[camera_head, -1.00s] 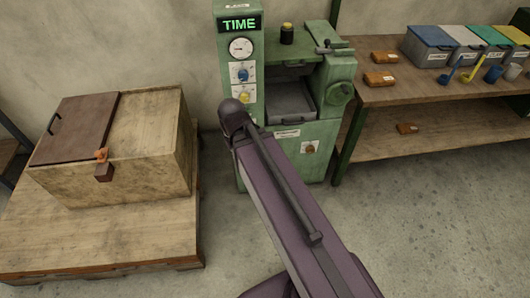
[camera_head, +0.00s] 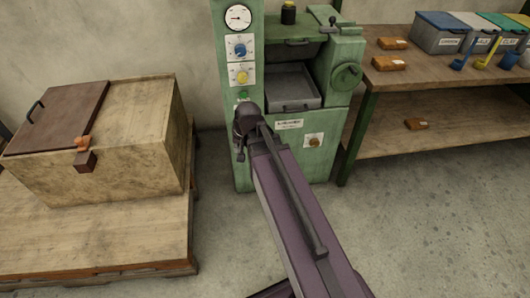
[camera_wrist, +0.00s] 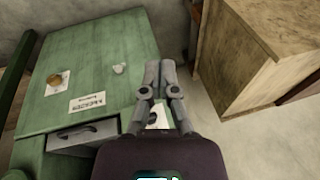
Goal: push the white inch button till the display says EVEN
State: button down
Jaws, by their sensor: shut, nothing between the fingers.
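The green machine (camera_head: 300,165) stands ahead. In the wrist view, a small white button (camera_wrist: 120,68) sticks out of its front (camera_wrist: 105,40), near a white label (camera_wrist: 87,102) and a brass-coloured knob (camera_wrist: 55,80). I take it for the inch button; my arm hides that spot in the head view. My gripper (camera_wrist: 158,68) is shut and empty, its fingertips just right of the white button in the wrist view. I cannot tell how far they are from the panel. In the head view the gripper is mostly hidden by my wrist. The display is out of view.
The column bears a gauge (camera_head: 238,18), a blue knob (camera_head: 239,50) and a yellow knob (camera_head: 240,75). A wooden box (camera_head: 120,150) on a pallet (camera_head: 95,240) stands left. A bench (camera_head: 455,65) with bins stands right. Floor shows between.

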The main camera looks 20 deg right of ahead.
jog(key=w+d+f+m+t+b, duration=0.2)
jog(key=w+d+f+m+b, duration=0.1)
jog(key=f+b, duration=0.6)
jog(key=w+d+f+m+t+b, duration=0.2)
jog(key=w+d+f+b, duration=0.3)
jog(key=b, duration=0.8)
jog(key=w+d+f+m+t+b, duration=0.2)
jog(key=w+d+f+m+b, duration=0.2)
jog(key=d+f+b, duration=0.5)
notch_tip(320, 180, down, 6)
jog(key=m+b, duration=0.1)
jog(key=b, duration=0.1)
jog(key=shift+d+f+t+b, duration=0.15)
jog(key=shift+f+t+b, duration=0.05)
jog(key=shift+t+b, duration=0.2)
jog(key=shift+w, duration=0.3)
jog(key=w+d, duration=0.2)
jog(key=w, duration=0.6)
jog(key=shift+d, duration=0.2)
jog(key=shift+w, duration=0.15)
jog(key=shift+w+d, duration=0.1)
jog(key=shift+w, duration=0.3)
